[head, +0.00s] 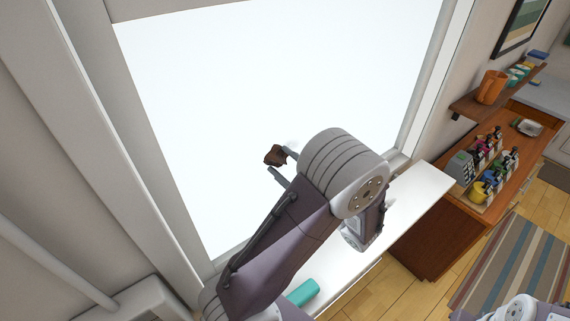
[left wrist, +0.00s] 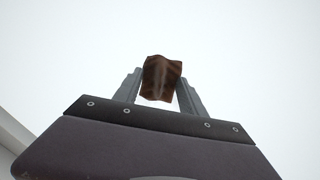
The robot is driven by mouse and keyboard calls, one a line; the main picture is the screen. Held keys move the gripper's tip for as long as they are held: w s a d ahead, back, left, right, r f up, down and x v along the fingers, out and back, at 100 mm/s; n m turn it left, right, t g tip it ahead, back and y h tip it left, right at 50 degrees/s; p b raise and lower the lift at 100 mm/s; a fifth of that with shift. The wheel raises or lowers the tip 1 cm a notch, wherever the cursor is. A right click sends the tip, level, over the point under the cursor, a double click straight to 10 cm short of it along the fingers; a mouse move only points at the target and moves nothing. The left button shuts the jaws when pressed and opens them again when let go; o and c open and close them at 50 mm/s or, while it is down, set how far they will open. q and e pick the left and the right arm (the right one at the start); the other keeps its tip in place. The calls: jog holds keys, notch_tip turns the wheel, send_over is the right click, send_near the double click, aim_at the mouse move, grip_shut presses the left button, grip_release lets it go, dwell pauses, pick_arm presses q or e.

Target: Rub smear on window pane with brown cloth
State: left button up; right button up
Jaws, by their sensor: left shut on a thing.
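The window pane (head: 230,80) is a large, bright white sheet in the head view. My left gripper (head: 279,163) is in front of it and shut on the brown cloth (head: 274,154). In the left wrist view the crumpled cloth (left wrist: 162,78) sits between the fingertips of the gripper (left wrist: 160,88). I cannot tell whether the cloth touches the pane. A faint greyish patch (head: 291,144) shows beside the cloth and may be the smear; the arm may hide part of it. My right gripper is not in view.
A white sill (head: 415,195) runs below the pane, with a teal object (head: 303,292) on it. To the right, a wooden counter (head: 437,222) holds several small bottles. A shelf above it carries an orange pot (head: 491,87). A striped rug (head: 515,265) lies on the floor.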

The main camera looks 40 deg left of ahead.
pick_arm(q)
jog(key=w, duration=0.1)
jog(key=w+d, duration=0.1)
jog(key=w, duration=0.3)
jog(key=shift+w+d, duration=0.1)
jog(key=shift+d, duration=0.15)
jog(key=shift+w+d, duration=0.2)
jog(key=shift+w, duration=0.45)
jog(key=shift+w+d, duration=0.15)
jog(key=shift+w, duration=0.45)
jog(key=shift+s+d, duration=0.1)
jog(key=shift+d, duration=0.3)
send_near(299, 144)
jog(key=shift+s+a+r, duration=0.15)
jog(key=shift+s+a, duration=0.05)
jog(key=shift+a, duration=0.25)
